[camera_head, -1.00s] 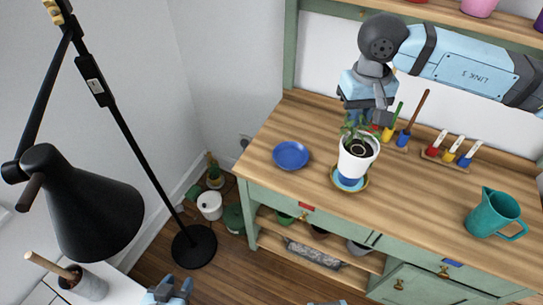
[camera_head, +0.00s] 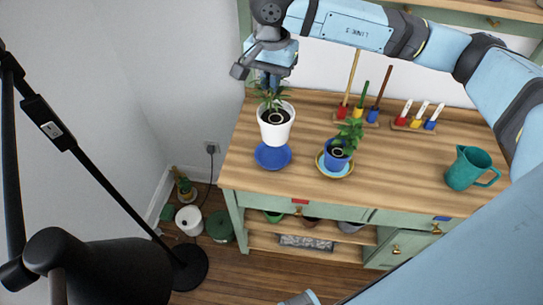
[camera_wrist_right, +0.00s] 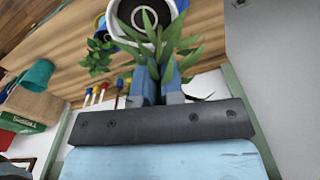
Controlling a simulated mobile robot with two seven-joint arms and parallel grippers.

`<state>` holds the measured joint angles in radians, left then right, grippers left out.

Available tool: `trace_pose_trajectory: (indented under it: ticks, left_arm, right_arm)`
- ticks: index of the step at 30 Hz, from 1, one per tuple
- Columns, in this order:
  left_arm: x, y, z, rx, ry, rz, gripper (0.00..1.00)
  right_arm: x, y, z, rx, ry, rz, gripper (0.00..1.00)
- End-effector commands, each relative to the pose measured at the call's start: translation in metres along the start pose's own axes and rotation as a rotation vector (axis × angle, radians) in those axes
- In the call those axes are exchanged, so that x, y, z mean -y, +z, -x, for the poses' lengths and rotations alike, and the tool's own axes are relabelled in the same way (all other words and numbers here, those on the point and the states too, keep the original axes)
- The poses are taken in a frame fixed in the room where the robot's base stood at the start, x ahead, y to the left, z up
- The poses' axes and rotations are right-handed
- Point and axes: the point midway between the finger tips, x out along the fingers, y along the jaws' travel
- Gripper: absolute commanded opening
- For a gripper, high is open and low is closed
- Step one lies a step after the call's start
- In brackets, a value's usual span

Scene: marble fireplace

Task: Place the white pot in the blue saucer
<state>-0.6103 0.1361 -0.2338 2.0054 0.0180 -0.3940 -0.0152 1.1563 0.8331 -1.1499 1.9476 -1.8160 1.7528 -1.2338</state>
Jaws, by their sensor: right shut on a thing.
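The white pot (camera_head: 277,131) with a leafy plant hangs from my right gripper (camera_head: 271,84), which is shut on it from above and behind. In the head view the pot's base overlaps the back part of the blue saucer (camera_head: 271,160) on the wooden counter. The pot looks upright; I cannot tell whether it touches the saucer. In the right wrist view the gripper fingers (camera_wrist_right: 157,86) meet the near side of the white pot (camera_wrist_right: 117,28), partly hidden by leaves. My left gripper is not in view.
A blue pot (camera_head: 336,161) with a plant stands in a yellow-rimmed saucer to the right. Small tool racks (camera_head: 413,125) line the back of the counter (camera_head: 400,175); a teal jug (camera_head: 467,170) stands right. A black lamp (camera_head: 92,270) is at the left.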

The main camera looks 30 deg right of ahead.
Motion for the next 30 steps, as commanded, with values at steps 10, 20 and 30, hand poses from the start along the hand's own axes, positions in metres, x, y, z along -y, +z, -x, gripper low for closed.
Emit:
trace_pose_trajectory:
  ticks: [10, 20, 30]
  left_arm:
    - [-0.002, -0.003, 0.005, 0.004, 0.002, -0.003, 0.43]
    - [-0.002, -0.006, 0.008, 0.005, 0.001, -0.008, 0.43]
    - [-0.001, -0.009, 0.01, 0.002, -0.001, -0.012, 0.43]
  right_arm:
    - [0.008, -0.03, 0.007, 0.0, -0.003, -0.777, 0.0]
    - [0.007, -0.06, 0.009, 0.001, 0.013, -1.508, 0.0]
    - [0.003, -0.076, 0.005, -0.006, 0.03, -1.911, 0.0]
